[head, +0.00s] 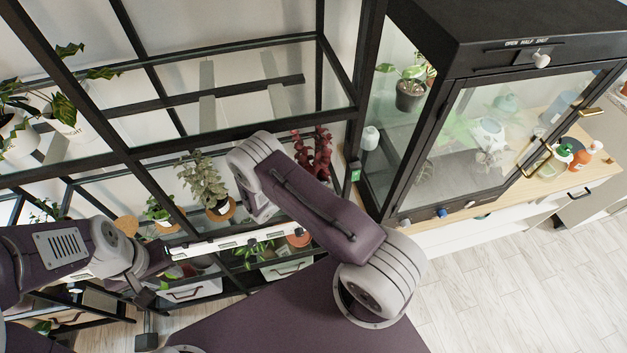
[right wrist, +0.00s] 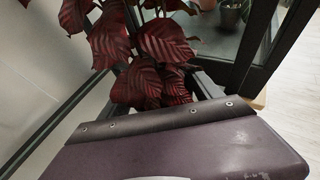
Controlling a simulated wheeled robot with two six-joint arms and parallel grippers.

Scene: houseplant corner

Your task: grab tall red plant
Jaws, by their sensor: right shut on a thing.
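The tall red plant (head: 314,150), with dark red leaves, stands upright on the shelf beyond my right forearm in the head view. Its leaves (right wrist: 150,60) fill the upper left of the right wrist view, just beyond the dark edge of my right gripper (right wrist: 160,122). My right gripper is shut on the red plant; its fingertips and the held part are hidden. In the head view my right arm covers that gripper and the plant's lower part. My left gripper (head: 148,272) is at the front of the shelf on the left, apart from the red plant; its jaw gap is unclear.
A black-framed glass shelf (head: 230,137) surrounds the red plant, with a post close on its right. A grey-green potted plant (head: 203,180) stands to its left. A glass cabinet (head: 470,130) stands on a wooden counter at right. Floor (head: 490,280) is clear at lower right.

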